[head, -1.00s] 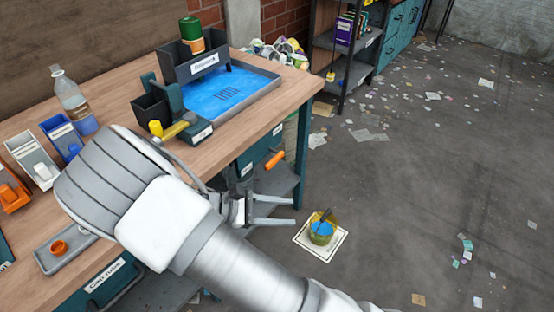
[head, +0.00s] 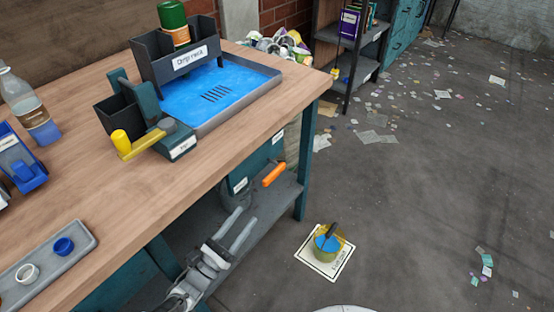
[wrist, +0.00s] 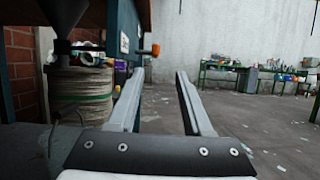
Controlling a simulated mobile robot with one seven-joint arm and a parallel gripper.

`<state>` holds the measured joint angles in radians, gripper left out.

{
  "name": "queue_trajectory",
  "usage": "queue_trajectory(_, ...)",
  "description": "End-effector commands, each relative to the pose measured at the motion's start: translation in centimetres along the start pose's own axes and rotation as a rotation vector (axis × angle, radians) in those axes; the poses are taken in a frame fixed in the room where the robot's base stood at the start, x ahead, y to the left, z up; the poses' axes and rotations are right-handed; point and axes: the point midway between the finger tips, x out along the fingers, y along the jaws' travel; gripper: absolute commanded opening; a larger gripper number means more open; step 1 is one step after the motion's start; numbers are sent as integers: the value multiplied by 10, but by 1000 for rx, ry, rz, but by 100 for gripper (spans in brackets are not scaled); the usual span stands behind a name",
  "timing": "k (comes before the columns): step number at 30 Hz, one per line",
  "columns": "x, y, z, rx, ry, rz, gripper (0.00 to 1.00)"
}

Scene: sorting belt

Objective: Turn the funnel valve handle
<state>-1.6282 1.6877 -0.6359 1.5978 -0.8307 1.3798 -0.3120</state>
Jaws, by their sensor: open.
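The orange valve handle (head: 274,175) sticks out below the table's right edge, near the table leg. In the wrist view the orange handle (wrist: 155,49) shows above and between my fingertips, some way ahead. A dark funnel (wrist: 63,15) hangs at the upper left of the wrist view. A thin rod appears to run from below it toward the handle, partly behind the table leg. My gripper (head: 243,220) is open and empty, lower in the picture than the handle and not touching it. Both fingers (wrist: 161,73) are apart in the wrist view.
A teal table leg (wrist: 125,45) stands close to my left finger. A ribbed, light drum (wrist: 82,90) is left of it. A bucket (head: 328,240) with blue contents sits on a floor mat (head: 343,262). The lower shelf (head: 262,215) lies beside my gripper. Floor to the right is open.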

Motion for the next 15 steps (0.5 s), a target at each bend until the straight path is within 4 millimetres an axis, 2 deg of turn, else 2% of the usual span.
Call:
queue_trajectory(4, -3, 2, -2, -3, -16, 20, 50)
queue_trajectory(8, 6, 3, -2, -3, -19, 22, 50)
queue_trajectory(15, 50, 3, -2, -4, -20, 19, 50)
